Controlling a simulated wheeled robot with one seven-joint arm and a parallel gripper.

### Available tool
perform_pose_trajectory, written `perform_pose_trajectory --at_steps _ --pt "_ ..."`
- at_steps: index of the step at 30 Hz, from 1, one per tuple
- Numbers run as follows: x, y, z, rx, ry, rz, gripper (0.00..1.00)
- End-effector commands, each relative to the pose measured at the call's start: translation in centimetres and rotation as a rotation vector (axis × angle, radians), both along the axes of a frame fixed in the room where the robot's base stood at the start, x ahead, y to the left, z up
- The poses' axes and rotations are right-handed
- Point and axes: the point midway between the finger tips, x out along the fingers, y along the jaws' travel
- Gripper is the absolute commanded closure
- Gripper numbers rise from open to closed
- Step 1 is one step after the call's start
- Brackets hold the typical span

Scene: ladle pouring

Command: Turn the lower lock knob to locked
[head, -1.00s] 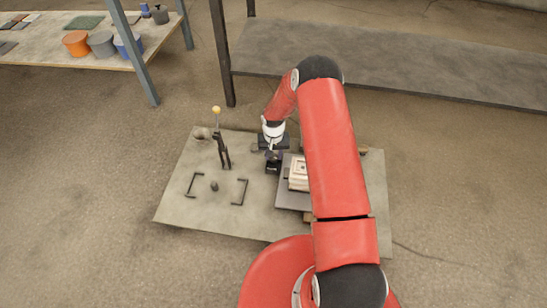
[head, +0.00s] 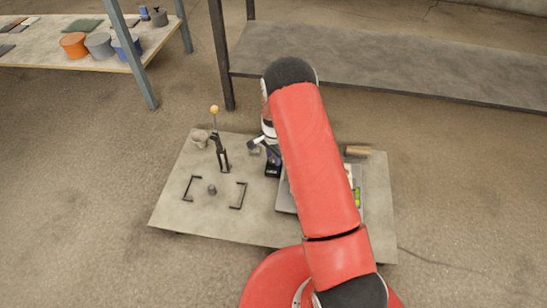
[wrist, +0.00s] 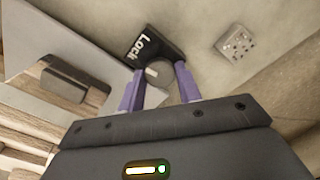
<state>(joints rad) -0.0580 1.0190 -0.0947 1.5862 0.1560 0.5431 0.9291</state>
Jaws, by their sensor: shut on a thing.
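The lock is a black block (head: 272,171) on the grey board, with "Lock" in white letters in the wrist view (wrist: 150,42). A round grey lock knob (wrist: 158,74) stands out from it. My gripper (wrist: 158,84) is shut on the knob, one purple finger on each side. In the head view my gripper (head: 272,156) is just above the block and partly hidden by my red arm. The knob is hidden in the head view, and its exact turn is hard to read in the wrist view.
The grey board (head: 190,218) also carries two black handles (head: 190,188) (head: 238,195), a dark knob (head: 212,190) and an upright black lever (head: 221,152) with a yellow ball. A small dotted block (wrist: 235,43) lies nearby.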

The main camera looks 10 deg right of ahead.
Motion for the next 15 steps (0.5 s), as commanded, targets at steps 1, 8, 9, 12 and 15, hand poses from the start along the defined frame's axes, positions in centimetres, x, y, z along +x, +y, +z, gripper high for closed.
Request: perform_pose_trajectory --at_steps 1,8,9,12,15 --pt "-0.09 0.08 -0.10 0.001 0.003 -0.023 0.89" --pt "-0.10 0.12 -0.08 0.001 0.003 -0.107 0.89" --pt "-0.10 0.10 -0.08 0.001 0.003 -0.116 0.89" --pt "-0.11 0.09 -0.07 0.001 0.003 -0.131 0.89" --pt "-0.10 0.08 -0.07 0.001 0.003 -0.139 0.89"
